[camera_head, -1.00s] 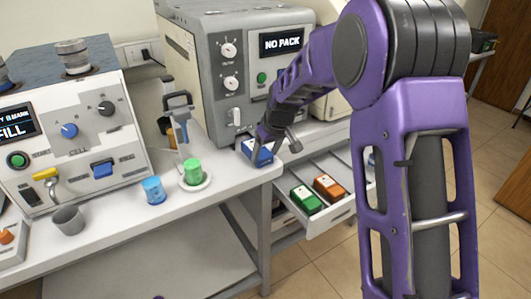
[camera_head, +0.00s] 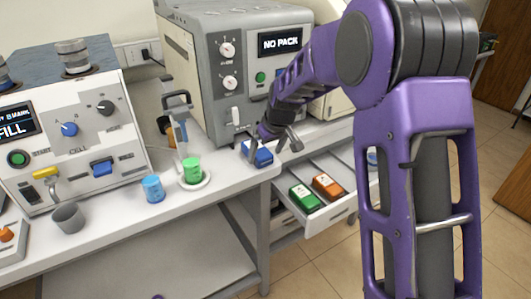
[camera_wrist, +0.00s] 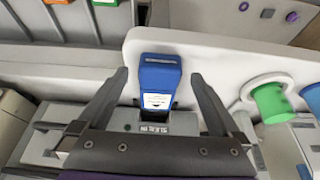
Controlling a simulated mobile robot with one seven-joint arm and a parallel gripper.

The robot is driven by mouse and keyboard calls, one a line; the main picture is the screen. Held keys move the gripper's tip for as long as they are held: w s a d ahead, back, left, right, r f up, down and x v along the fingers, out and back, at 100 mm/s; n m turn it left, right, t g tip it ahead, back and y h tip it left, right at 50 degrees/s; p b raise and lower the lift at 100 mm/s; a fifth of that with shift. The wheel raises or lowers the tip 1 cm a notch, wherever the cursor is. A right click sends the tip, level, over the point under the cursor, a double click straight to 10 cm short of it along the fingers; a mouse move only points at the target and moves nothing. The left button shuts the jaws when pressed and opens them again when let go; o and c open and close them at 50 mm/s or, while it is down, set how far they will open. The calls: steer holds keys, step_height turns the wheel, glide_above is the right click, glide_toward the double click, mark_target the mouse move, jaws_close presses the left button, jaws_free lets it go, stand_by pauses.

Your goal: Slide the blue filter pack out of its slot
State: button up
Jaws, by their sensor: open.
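The blue filter pack (camera_head: 263,158) sits at the white counter's right end, in front of the grey machine with the "NO PACK" display (camera_head: 280,43). In the wrist view the blue pack (camera_wrist: 160,72) has a white label on its near end, beside a grey block with small lettering (camera_wrist: 153,127). I cannot tell whether any of it is still in a slot. My gripper (camera_head: 275,148) is open around the pack. In the wrist view the fingers of my gripper (camera_wrist: 160,76) stand on either side of it, with gaps between.
An open drawer (camera_head: 326,217) below the counter holds a green pack (camera_head: 305,198) and an orange pack (camera_head: 328,186). A green cup (camera_head: 193,169) on a round plate and a blue cup (camera_head: 153,188) stand left of my gripper. A grey cup (camera_head: 69,218) is farther left.

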steer(key=p+v, duration=0.1)
steer(key=v, duration=1.5)
steer(key=shift+s+d+r, duration=0.15)
steer(key=shift+s+r, duration=0.05)
steer(key=shift+r, duration=0.1)
